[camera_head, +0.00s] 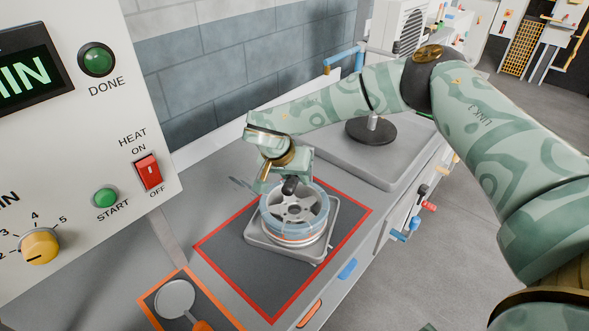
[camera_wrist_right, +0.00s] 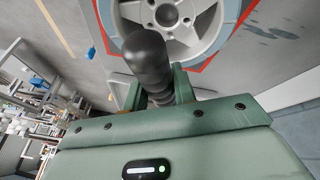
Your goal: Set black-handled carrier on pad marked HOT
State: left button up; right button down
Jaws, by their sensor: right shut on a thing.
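The carrier (camera_head: 287,256) is a light grey square tray with a black handle (camera_head: 290,187) and a spoked grey wheel (camera_head: 297,207) in a pale blue ring on top. It is over a dark pad (camera_head: 228,252) with a red border, roughly level; I cannot tell whether it touches the pad. No HOT marking is readable. My right gripper (camera_head: 286,179) is shut on the black handle at the carrier's far side. In the right wrist view the handle (camera_wrist_right: 147,55) stands between the fingers, with the wheel (camera_wrist_right: 168,14) beyond. My left gripper is not in view.
An orange-bordered pad (camera_head: 156,300) with a round grey paddle (camera_head: 175,298) lies at the front left. A control panel (camera_head: 75,150) with a red switch stands at left. A black round base (camera_head: 371,131) is behind. The bench edge runs along the right.

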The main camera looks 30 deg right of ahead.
jog(key=shift+r, duration=0.15)
jog(key=c, duration=1.1)
grip_release()
jog(key=shift+c, duration=0.2)
jog(key=p+v, duration=0.2)
jog(key=v, duration=1)
